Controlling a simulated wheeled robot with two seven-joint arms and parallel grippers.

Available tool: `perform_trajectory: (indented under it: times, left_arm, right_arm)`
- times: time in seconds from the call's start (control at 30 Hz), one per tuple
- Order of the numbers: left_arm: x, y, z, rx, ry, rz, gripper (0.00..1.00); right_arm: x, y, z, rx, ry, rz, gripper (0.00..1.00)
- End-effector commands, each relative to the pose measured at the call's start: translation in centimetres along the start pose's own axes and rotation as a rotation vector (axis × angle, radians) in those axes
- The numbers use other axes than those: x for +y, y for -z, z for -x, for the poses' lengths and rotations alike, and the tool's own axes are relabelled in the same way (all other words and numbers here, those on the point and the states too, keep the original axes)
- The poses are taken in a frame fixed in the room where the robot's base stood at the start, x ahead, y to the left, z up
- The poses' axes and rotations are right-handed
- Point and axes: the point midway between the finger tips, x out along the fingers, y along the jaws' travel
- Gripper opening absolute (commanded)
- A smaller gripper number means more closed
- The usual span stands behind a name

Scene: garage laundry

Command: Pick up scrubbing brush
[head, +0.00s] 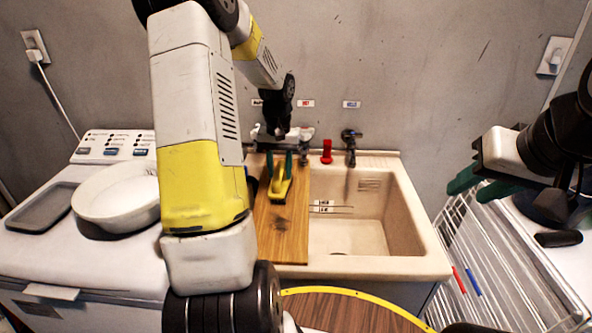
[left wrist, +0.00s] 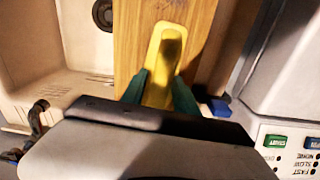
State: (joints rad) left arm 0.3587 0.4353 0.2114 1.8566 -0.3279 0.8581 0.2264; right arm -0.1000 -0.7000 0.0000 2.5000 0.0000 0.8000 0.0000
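The yellow scrubbing brush (head: 280,188) lies on the wooden board over the left part of the sink; it also shows in the left wrist view (left wrist: 163,52). My left gripper (head: 280,170) reaches down over it from the back. Its two green fingers stand apart, one on each side of the brush's yellow body, in the left wrist view (left wrist: 160,82). I cannot tell whether they press on it. The brush's underside is hidden. My right gripper (head: 477,186) is at the right, far from the brush, with its green fingers apart and nothing between them.
The wooden board (head: 285,240) spans the beige sink (head: 415,225). A red item (head: 327,152) and a dark tap (head: 351,145) stand at the sink's back edge. The washing machine (head: 110,255) with a white basin (head: 115,195) is left. A white rack (head: 500,270) stands right.

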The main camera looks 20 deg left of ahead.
Motion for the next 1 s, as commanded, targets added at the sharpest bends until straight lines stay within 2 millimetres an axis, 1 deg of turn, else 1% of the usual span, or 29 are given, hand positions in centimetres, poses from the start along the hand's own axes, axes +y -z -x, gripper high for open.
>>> perform_trajectory:
  times: [0.03,0.07,0.1,0.13,0.17,0.57,0.73,0.9,1.0]
  left_arm:
    - [0.0,0.0,0.0,0.0,0.0,0.0,0.23]
    - [0.0,0.0,0.0,0.0,0.0,0.0,0.18]
    - [0.0,0.0,0.0,0.0,0.0,0.0,0.1]
    - [0.0,0.0,0.0,0.0,0.0,0.0,0.04]
    - [0.0,0.0,0.0,0.0,0.0,0.0,0.0]
    - [0.0,0.0,0.3,0.001,0.0,0.0,0.0]
    - [0.0,0.1,1.5,0.003,0.001,-0.001,0.0]
    - [0.0,0.1,3.8,0.005,0.0,0.0,0.0]
    - [0.2,-2.1,3.9,0.0,0.002,-0.002,0.0]
  right_arm:
    - [0.0,0.0,0.0,0.0,0.0,0.0,0.36]
    - [0.0,0.0,0.0,0.0,0.0,0.0,0.36]
    - [0.0,0.0,0.0,0.0,0.0,0.0,0.36]
    - [0.0,0.0,0.0,0.0,0.0,0.0,0.36]
    - [0.0,0.0,0.0,0.0,0.0,0.0,0.36]
    - [0.0,0.0,0.0,0.0,0.0,0.0,0.36]
    - [0.0,0.0,0.0,0.0,0.0,0.0,0.36]
    - [0.0,0.0,0.0,0.0,0.0,0.0,0.36]
    - [0.0,0.0,0.0,0.0,0.0,0.0,0.36]
